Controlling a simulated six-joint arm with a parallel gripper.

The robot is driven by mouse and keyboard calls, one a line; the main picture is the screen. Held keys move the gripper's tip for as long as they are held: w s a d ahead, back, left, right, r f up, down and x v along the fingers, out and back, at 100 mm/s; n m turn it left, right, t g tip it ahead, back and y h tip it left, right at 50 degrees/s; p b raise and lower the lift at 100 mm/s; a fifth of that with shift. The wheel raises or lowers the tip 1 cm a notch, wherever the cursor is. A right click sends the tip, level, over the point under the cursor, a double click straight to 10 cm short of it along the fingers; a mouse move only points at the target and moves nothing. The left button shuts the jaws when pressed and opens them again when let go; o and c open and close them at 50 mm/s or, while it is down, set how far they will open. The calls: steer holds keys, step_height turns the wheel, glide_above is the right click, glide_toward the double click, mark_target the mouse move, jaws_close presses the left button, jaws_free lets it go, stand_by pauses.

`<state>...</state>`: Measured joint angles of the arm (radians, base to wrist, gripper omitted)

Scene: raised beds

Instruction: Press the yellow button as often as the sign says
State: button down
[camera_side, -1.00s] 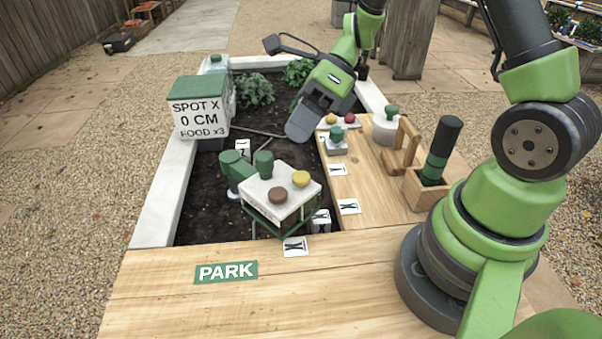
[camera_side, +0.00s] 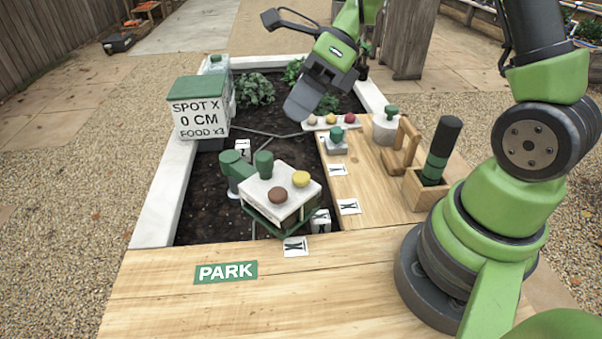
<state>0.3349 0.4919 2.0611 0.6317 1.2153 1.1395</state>
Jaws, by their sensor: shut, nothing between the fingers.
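A white box (camera_side: 270,203) on a green frame stands over the soil near the front, with a yellow button (camera_side: 300,178) and a brown button (camera_side: 278,195) on top. Another yellow button (camera_side: 331,119) sits on a small pale strip at the back, between a pink one (camera_side: 312,120) and a red one (camera_side: 349,118). The sign (camera_side: 200,119) reads "SPOT X 0 CM FOOD x3". My gripper (camera_side: 297,110) is shut and empty, pointing down-left. In the picture it is just above and left of the strip, apart from the front yellow button.
Green-capped fittings (camera_side: 236,170) stand beside the box. A wooden stand (camera_side: 402,150), a holder with a dark green-banded tool (camera_side: 437,155) and a white pot (camera_side: 386,127) are at right. Marker cards (camera_side: 349,206) lie about. The front board with the PARK label (camera_side: 226,272) is mostly clear.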

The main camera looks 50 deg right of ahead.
mark_target(300, 173)
steer(key=shift+r, duration=0.1)
steer(key=shift+f, duration=4.4)
steer(key=shift+f, duration=0.15)
steer(key=shift+f, duration=0.25)
steer(key=shift+f, duration=0.55)
steer(key=shift+r, duration=1)
steer(key=shift+r, duration=2.5)
